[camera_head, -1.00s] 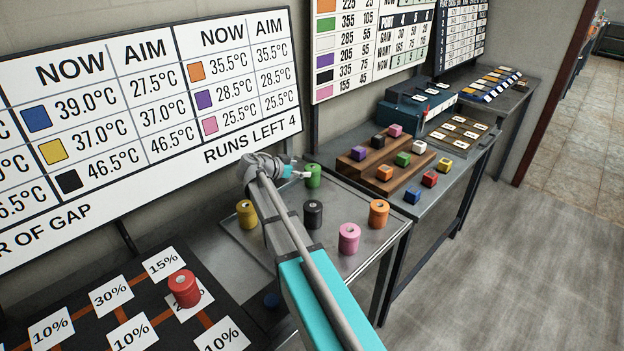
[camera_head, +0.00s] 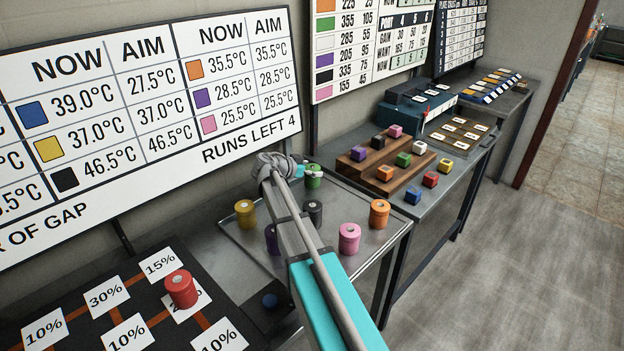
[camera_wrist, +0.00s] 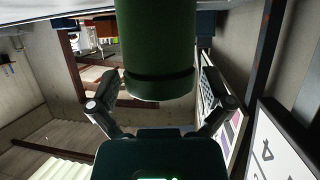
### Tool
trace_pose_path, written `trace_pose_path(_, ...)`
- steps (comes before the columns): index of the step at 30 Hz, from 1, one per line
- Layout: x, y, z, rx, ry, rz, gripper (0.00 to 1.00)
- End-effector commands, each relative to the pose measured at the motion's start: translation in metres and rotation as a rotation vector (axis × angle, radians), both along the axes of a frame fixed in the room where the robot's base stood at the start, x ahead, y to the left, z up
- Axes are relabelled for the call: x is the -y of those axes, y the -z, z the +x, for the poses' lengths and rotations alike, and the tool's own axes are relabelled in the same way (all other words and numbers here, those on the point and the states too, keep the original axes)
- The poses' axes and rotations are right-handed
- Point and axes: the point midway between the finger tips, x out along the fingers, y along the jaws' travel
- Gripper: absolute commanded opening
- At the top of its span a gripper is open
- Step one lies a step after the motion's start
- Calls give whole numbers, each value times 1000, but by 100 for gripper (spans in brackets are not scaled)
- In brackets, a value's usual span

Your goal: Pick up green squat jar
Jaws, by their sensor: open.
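The green squat jar (camera_head: 313,182) stands at the back of the grey metal table, partly covered by my gripper in the head view. In the wrist view the green jar (camera_wrist: 156,50) is large and close, between my two spread fingers. My gripper (camera_wrist: 158,88) is open, with a finger on each side of the jar and gaps showing. Whether either finger touches it I cannot tell. In the head view my gripper (camera_head: 299,172) is small and partly hidden by my own wrist.
Near the green jar stand a black jar (camera_head: 313,212), an orange jar (camera_head: 379,215), a pink jar (camera_head: 349,239), a yellow jar (camera_head: 245,214) and a purple jar (camera_head: 272,240), partly behind my arm. A red jar (camera_head: 181,289) sits on the dark board. The wall board (camera_head: 150,120) rises close behind.

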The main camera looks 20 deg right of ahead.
Motion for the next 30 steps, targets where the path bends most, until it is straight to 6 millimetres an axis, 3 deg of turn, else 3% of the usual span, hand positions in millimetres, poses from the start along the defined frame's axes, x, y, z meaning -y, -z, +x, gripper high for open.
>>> trace_pose_path(15, -1, 0, 0, 0, -1, 0, 98)
trace_pose_path(27, -1, 0, 0, 0, -1, 0, 24)
trace_pose_path(30, -1, 0, 0, 0, -1, 0, 20)
